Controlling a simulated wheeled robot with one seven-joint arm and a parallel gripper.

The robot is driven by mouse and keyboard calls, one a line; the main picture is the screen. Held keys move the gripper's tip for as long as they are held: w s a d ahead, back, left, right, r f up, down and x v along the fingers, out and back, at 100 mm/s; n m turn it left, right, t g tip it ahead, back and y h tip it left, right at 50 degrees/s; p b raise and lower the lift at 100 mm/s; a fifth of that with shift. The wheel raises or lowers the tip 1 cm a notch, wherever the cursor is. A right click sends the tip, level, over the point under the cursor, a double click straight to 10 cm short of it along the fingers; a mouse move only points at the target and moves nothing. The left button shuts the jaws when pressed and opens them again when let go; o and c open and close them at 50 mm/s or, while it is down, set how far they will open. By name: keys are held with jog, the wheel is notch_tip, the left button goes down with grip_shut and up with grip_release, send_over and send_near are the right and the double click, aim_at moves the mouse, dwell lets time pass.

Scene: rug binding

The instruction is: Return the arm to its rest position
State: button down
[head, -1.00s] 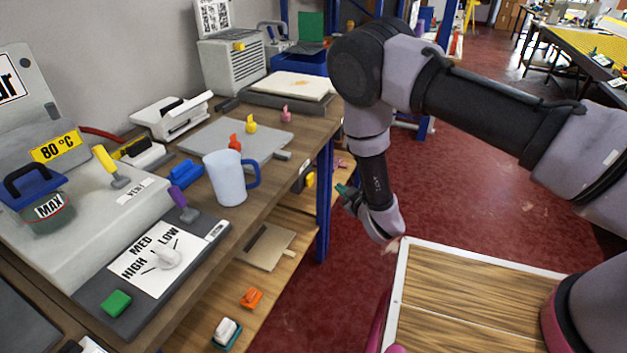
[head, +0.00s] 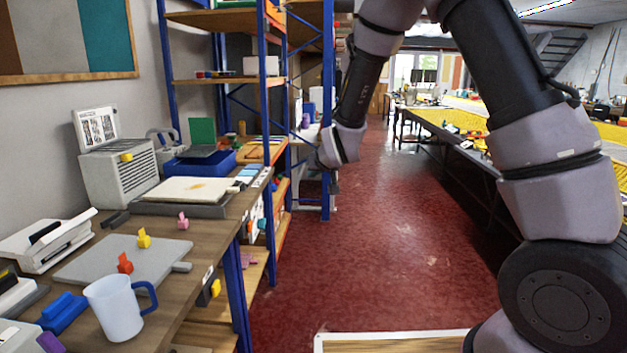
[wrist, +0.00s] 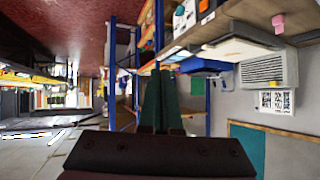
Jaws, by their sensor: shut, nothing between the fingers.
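My arm reaches across the upper right of the head view, its forearm hanging down over the aisle to a grey wrist part (head: 342,145). The fingers of my gripper cannot be made out there. In the wrist view, the dark green fingers of my gripper (wrist: 160,100) stand side by side, shut with nothing between them. They are in free air, with the shelving and workbench beyond. The wrist picture looks turned over, with the red floor at the top.
A workbench (head: 215,226) along the left holds a white mug (head: 113,308), a grey board with coloured pegs, and a grey vented box (head: 122,172). Blue-framed shelving (head: 328,110) stands behind the wrist. Yellow-topped tables (head: 440,128) line the right. The red floor (head: 375,240) between is open.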

jog(key=s+d+r+m+g, duration=0.1)
jog(key=s+d+r+m, duration=0.1)
jog(key=s+d+r, duration=0.45)
jog(key=s+d+r+m+g, duration=0.1)
jog(key=s+d+r+m, duration=0.15)
jog(key=d+r, duration=0.65)
jog(key=s+d+r, duration=0.2)
jog(key=s+d, duration=0.1)
jog(key=s, duration=0.4)
jog(key=s+d+r+m+g+h, duration=0.1)
jog(key=s+d, duration=0.2)
jog(key=s, duration=0.5)
jog(key=s+d+r+m, duration=0.1)
jog(key=s+d+r, duration=0.1)
jog(key=s, duration=0.5)
jog(key=shift+s+d+r+h, duration=0.3)
jog(key=shift+d+r, duration=0.05)
jog(key=shift+d, duration=0.35)
